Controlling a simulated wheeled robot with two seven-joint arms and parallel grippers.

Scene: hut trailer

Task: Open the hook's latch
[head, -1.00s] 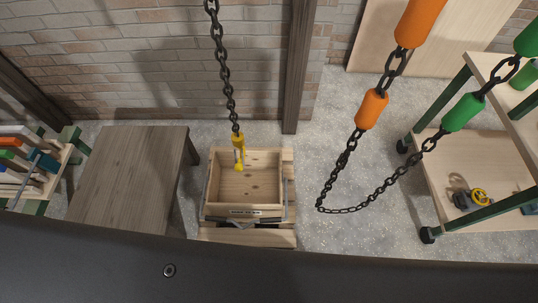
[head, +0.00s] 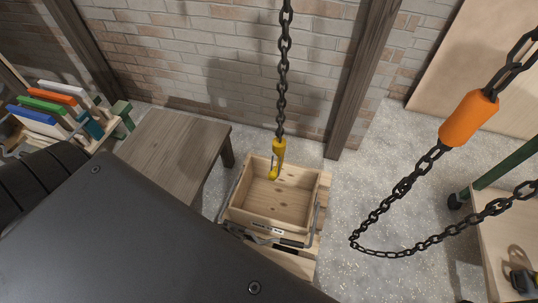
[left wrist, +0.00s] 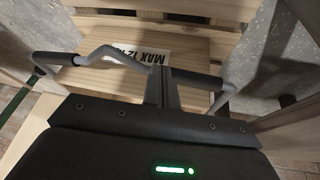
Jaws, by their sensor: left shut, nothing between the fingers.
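The yellow hook (head: 276,160) hangs from a dark chain (head: 283,70) in the head view, its lower end over the inside of a wooden crate (head: 262,213). The hook's latch is too small to make out, so I cannot tell if it is open. My left gripper (left wrist: 166,82) is shut and empty in the left wrist view, in front of the crate's face with its "MAX 12" label (left wrist: 148,54). It is low at the crate, well below the hook. My right gripper is in neither view.
Grey bars with black grips (left wrist: 205,79) lie beside my left fingers; I cannot tell if they touch. A wooden table (head: 172,145) stands left of the crate. A looped chain with an orange sleeve (head: 468,118) hangs at the right. A brick wall (head: 215,50) is behind.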

